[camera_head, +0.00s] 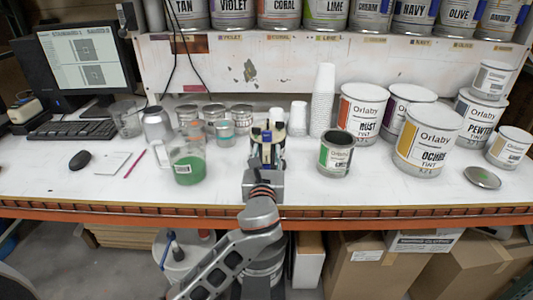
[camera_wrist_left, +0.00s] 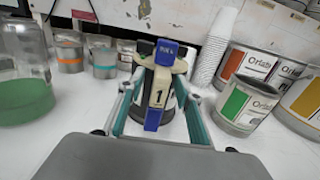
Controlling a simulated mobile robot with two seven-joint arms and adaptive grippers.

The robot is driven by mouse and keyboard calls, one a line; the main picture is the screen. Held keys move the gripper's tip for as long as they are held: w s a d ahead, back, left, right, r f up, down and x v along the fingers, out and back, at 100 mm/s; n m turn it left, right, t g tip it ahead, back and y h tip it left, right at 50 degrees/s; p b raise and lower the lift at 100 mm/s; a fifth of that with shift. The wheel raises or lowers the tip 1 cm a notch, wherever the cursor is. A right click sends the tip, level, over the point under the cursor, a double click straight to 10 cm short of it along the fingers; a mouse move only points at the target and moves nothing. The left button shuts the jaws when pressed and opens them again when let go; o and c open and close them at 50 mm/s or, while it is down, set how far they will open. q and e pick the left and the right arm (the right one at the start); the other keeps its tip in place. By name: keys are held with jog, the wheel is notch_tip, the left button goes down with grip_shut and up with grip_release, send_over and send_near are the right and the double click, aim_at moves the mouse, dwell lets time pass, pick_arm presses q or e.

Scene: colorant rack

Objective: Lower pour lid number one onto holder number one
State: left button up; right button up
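Pour lid number one, a cream piece with a blue part and a "1" label, shows in the left wrist view (camera_wrist_left: 160,92). My left gripper (camera_wrist_left: 162,78) has a finger on each side of it and appears shut on it. My right gripper is not in view.
A jar of green liquid (camera_head: 188,164) stands left of the gripper. An open lime tint can (camera_head: 335,155) stands to the right, with stacked white cups (camera_head: 322,100) behind it. Small metal cans (camera_head: 242,119) stand behind left. Large tint cans (camera_head: 428,138) fill the right.

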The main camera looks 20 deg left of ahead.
pick_arm(q)
jog(key=shift+s, duration=0.1)
jog(key=v, duration=1.2)
jog(key=shift+f, duration=0.1)
jog(key=s+a+f+n+g, duration=1)
jog(key=s+a+f+n, duration=1.1)
jog(key=n, duration=0.5)
jog(key=d+f+n+t+h, duration=0.1)
jog(key=d+f+h, duration=0.2)
jog(key=d+f, duration=0.3)
jog(key=d+f+n+t+h, duration=0.1)
jog(key=d+f+h, duration=0.3)
jog(key=d, duration=0.7)
notch_tip(320, 180, down, 2)
jog(key=shift+w+d+f+n+t, duration=0.3)
jog(key=shift+w+n+t, duration=0.1)
jog(key=shift+t, duration=0.3)
